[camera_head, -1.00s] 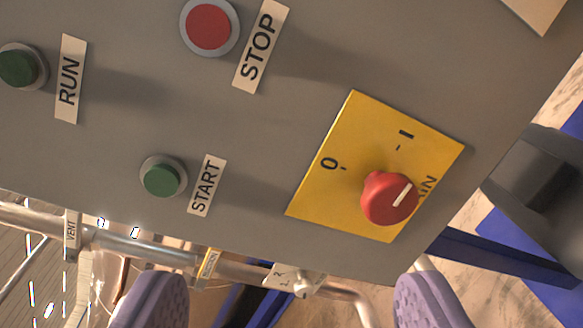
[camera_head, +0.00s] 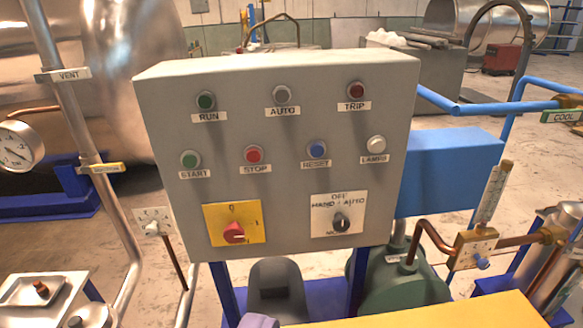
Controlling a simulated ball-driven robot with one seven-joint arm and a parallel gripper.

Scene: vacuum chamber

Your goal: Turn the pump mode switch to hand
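The pump mode switch is a dark knob (camera_head: 340,222) on a white plate (camera_head: 320,206) at the lower right of the grey control panel (camera_head: 285,190). The plate reads OFF at the top, HAND at the left and AUTO at the right. The knob's pointer is too small to read for certain. Of my gripper, only a purple piece (camera_head: 260,321) shows at the bottom edge, apart from the panel and below it. Its opening is not visible.
A red knob (camera_head: 233,233) on a yellow plate sits left of the mode switch. Buttons and lamps line the panel above. A yellow surface (camera_head: 430,312) lies at the bottom right. Pipes and a gauge (camera_head: 18,145) stand left; a blue box (camera_head: 450,170) stands right.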

